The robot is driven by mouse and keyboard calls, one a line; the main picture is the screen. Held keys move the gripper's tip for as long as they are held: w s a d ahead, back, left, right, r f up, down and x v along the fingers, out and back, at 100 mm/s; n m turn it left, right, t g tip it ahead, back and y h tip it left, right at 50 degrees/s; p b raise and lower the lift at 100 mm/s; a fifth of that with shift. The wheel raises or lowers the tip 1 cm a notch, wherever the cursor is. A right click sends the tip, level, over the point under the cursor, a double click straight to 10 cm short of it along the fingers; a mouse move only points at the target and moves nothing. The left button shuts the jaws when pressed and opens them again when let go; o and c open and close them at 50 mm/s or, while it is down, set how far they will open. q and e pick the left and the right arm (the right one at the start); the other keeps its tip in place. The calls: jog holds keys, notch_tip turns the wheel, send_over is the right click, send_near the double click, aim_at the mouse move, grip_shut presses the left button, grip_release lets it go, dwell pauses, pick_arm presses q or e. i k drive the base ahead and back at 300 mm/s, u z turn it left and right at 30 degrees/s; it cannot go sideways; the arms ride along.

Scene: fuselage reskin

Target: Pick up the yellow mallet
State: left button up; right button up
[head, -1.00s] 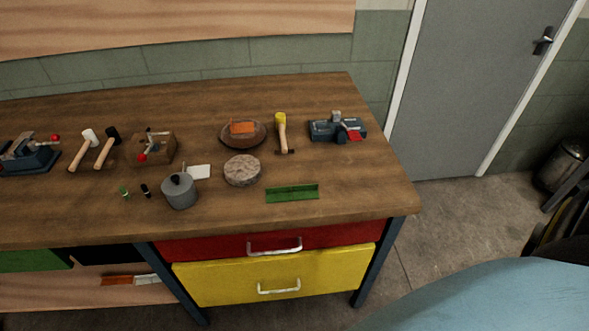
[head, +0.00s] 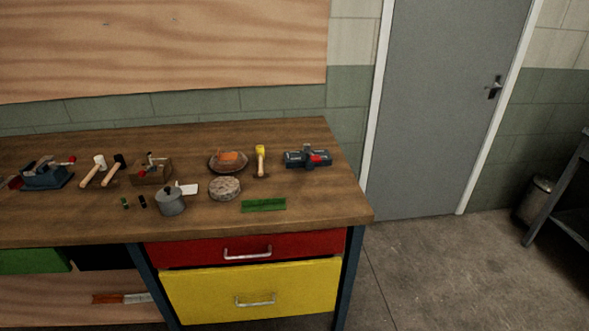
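The yellow mallet (head: 261,161) lies on the wooden workbench (head: 310,203), toward its right back part. Its yellow head points to the wall and its wooden handle points to the front edge. It lies between a brown dish with an orange block and a dark blue tool. Neither of my grippers shows in the head view, and nothing touches the mallet.
A dish (head: 228,162) is left of the mallet, a blue tool (head: 308,158) right, a round stone-like disc (head: 225,188) and green tray (head: 264,205) nearer the front.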

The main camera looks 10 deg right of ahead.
aim_at(260, 149)
jog(key=u, duration=0.9)
jog(key=i, duration=0.8)
jog(key=z, duration=0.75)
jog(key=i, duration=0.7)
jog(key=z, duration=0.85)
